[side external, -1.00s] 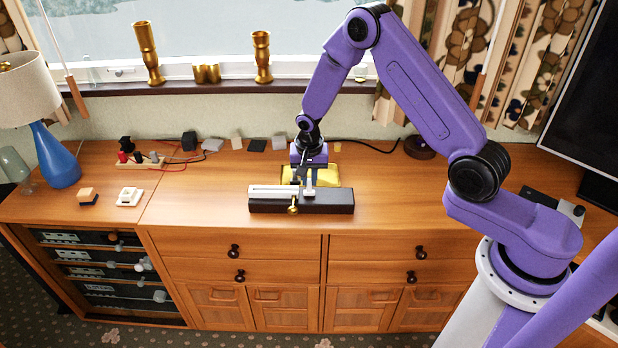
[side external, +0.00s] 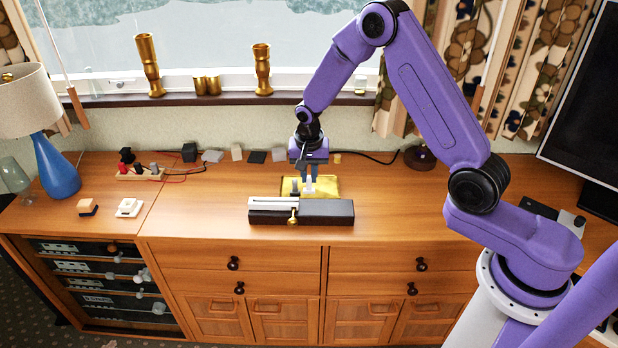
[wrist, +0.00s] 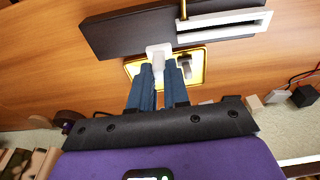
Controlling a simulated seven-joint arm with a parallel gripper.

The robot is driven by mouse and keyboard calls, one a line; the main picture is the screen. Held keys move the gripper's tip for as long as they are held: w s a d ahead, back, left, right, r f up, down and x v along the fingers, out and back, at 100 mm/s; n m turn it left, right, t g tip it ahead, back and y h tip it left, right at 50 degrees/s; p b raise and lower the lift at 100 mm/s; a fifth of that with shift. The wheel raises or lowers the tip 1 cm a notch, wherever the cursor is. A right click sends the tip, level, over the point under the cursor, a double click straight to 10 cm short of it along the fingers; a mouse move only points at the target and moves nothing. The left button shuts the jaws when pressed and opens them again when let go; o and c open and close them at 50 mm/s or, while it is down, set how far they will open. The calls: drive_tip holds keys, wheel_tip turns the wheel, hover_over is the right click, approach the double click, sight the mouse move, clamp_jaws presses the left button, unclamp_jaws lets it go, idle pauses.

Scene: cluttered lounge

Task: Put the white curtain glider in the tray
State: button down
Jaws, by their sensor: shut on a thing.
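The white curtain glider (wrist: 158,55) is between the blue fingertips of my gripper (wrist: 160,68), which is shut on it. In the side view the glider (side external: 309,185) shows below my gripper (side external: 309,176), in front of the yellow tray. The yellow tray (side external: 329,187) lies flat on the cabinet top behind the dark block; its rim also shows in the wrist view (wrist: 201,69). The glider appears above the tray's near side; its exact height is unclear. A dark grey piece (wrist: 186,68) appears at the tray, beside the fingers.
A long dark block (side external: 330,212) with a white rail (side external: 270,203) and a brass pin (side external: 293,217) stands just in front of the tray. Small blocks (side external: 257,157) line the wall behind.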

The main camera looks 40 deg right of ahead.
drive_tip(key=shift+r, duration=0.3)
